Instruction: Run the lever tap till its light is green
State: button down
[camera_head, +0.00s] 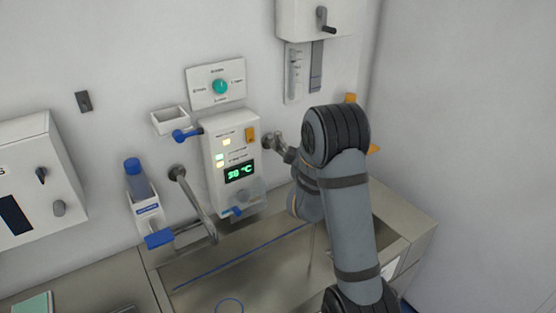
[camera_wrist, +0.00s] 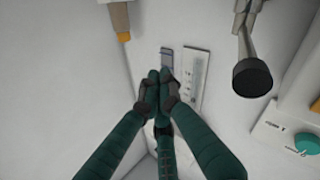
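A white control box (camera_head: 217,130) on the wall has small lamps, one pale green (camera_head: 220,157) and others cream, and a green display (camera_head: 239,173) reading about 30 °C. A metal fitting (camera_head: 269,141) stands at its right side, partly behind my arm. A bent metal spout (camera_head: 196,203) is left of the box. In the wrist view, a metal lever with a black end (camera_wrist: 252,77) hangs right of my gripper (camera_wrist: 162,76), clear of it in the picture. The gripper's fingers meet at their tips, with nothing visible between them. My arm hides the gripper in the head view.
A steel basin (camera_head: 230,267) lies below. A soap bottle (camera_head: 137,179) hangs at left. A teal button panel (camera_head: 204,101) is above; a slider panel shows in the wrist view (camera_wrist: 191,92).

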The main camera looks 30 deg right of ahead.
jog(key=s+a+f+n+g+h+b, duration=0.1)
jog(key=s+a+n+g, duration=0.15)
jog(key=a, duration=0.95)
jog(key=s+a+f+n+g+h+b, duration=0.1)
jog(key=s+a+n+g, duration=0.15)
jog(key=a, duration=0.95)
jog(key=p, duration=0.4)
send_near(286, 148)
jog(key=w+d+f, duration=0.1)
jog(key=w+d, duration=0.2)
jog(key=w, duration=0.1)
jog(key=shift+s+d+f, duration=0.25)
jog(key=shift+d, duration=0.1)
jog(key=shift+s+d, duration=0.2)
jog(key=shift+d, duration=0.15)
